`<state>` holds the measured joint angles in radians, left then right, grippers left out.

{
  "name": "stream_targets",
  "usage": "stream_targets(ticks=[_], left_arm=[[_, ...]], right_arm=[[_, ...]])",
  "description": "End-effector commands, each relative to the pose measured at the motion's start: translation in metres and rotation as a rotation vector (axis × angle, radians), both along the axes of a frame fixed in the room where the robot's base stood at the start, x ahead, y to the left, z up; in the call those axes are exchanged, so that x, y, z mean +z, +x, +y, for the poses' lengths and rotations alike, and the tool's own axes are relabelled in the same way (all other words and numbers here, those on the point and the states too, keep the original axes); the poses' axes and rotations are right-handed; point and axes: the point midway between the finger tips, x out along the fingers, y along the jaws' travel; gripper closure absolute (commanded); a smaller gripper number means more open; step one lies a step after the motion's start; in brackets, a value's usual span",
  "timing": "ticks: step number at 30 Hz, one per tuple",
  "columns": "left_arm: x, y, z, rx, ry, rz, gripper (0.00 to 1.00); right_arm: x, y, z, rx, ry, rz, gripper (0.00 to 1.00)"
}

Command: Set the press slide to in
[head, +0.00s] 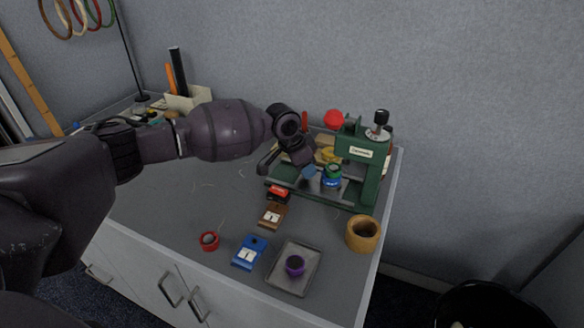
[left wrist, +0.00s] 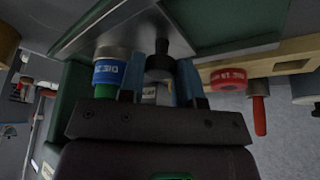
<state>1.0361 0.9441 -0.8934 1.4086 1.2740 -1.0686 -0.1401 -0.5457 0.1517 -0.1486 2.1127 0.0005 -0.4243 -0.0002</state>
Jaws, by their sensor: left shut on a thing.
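The green press (head: 357,165) stands at the back right of the table, with a white label on its head. Its grey slide plate (head: 318,184) lies low in the frame; a plate edge also shows in the left wrist view (left wrist: 115,27). A blue die with a green part (head: 332,181) stands at the plate, and the blue die shows left of my fingers in the left wrist view (left wrist: 107,73). My left gripper (head: 306,170) is at the press's left side. Its blue fingers (left wrist: 160,85) are shut on a black knob (left wrist: 160,62). My right gripper is out of view.
In front of the press are a brown block (head: 272,215), a blue block (head: 249,252), a red ring (head: 209,241), a grey tray (head: 292,280) with a purple piece, and a wooden cup (head: 363,234). Bare table lies left of the blocks.

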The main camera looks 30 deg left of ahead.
Motion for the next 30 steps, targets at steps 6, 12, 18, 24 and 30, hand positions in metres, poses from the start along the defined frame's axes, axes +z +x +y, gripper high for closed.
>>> stream_targets(ticks=[6, 12, 18, 24, 30], left_arm=[[0.003, 0.0, -0.028, -0.003, -0.001, 0.001, 1.0], [0.001, 0.0, -0.033, -0.002, -0.001, 0.002, 1.0], [0.001, 0.0, -0.035, -0.005, -0.003, 0.002, 1.0], [0.0, 0.0, -0.034, -0.003, -0.002, 0.003, 0.44], [0.0, 0.0, -0.033, -0.003, 0.0, 0.003, 0.44]], right_arm=[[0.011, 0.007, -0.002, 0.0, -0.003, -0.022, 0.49], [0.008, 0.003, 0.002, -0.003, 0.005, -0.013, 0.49], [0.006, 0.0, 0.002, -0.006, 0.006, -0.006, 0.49], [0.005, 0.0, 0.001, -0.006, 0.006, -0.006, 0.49], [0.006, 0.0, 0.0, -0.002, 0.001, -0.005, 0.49]])
